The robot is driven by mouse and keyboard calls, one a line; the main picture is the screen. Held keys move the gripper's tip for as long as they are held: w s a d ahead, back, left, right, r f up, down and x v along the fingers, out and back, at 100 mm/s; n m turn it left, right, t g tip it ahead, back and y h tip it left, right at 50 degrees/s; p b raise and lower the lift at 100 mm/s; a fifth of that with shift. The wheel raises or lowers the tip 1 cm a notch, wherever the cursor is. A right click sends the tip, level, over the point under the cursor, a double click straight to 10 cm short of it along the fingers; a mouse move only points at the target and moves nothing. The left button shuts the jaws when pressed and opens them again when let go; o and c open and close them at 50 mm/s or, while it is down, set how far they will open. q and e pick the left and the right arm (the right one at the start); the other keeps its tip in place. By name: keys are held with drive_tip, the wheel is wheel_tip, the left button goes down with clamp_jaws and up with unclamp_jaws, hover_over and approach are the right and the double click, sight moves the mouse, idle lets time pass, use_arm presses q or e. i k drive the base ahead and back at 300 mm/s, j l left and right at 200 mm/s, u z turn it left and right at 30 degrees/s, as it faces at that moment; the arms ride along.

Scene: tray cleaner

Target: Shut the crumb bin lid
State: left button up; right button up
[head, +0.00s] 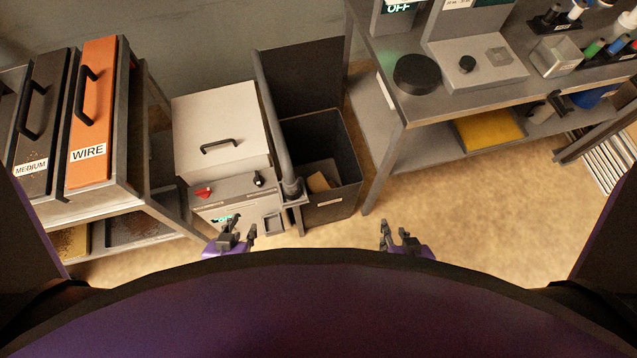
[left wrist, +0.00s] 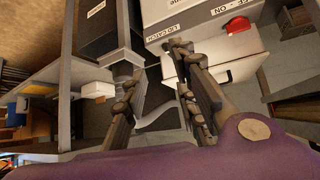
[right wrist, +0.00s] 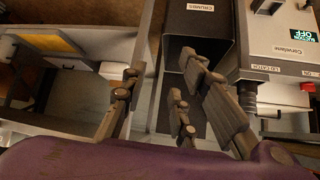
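The crumb bin (head: 345,160) is a dark open-topped box in the middle of the head view, with a small tan piece inside. Its dark lid (head: 305,75) appears raised upright behind it, so the bin stands open. In the right wrist view the bin's dark front (right wrist: 192,30) carries a CRUMBS label. My left gripper (head: 240,234) is open and empty, low in front of the white machine, left of the bin. It also shows in the left wrist view (left wrist: 157,62). My right gripper (head: 396,236) is open and empty, to the bin's front right; its fingers show in the right wrist view (right wrist: 160,68).
The white machine (head: 225,130) with a handle and red switch stands left of the bin, with a grey upright pipe (head: 272,120) between them. A rack (head: 150,215) with orange and dark trays is at left. A workbench (head: 450,105) is at right. Floor (head: 450,210) is clear at right.

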sight(304, 78)
drive_tip(key=i+l, duration=0.1)
drive_tip(key=l, duration=0.55)
drive_tip(key=i+l, duration=0.1)
drive_tip(key=l, duration=0.55)
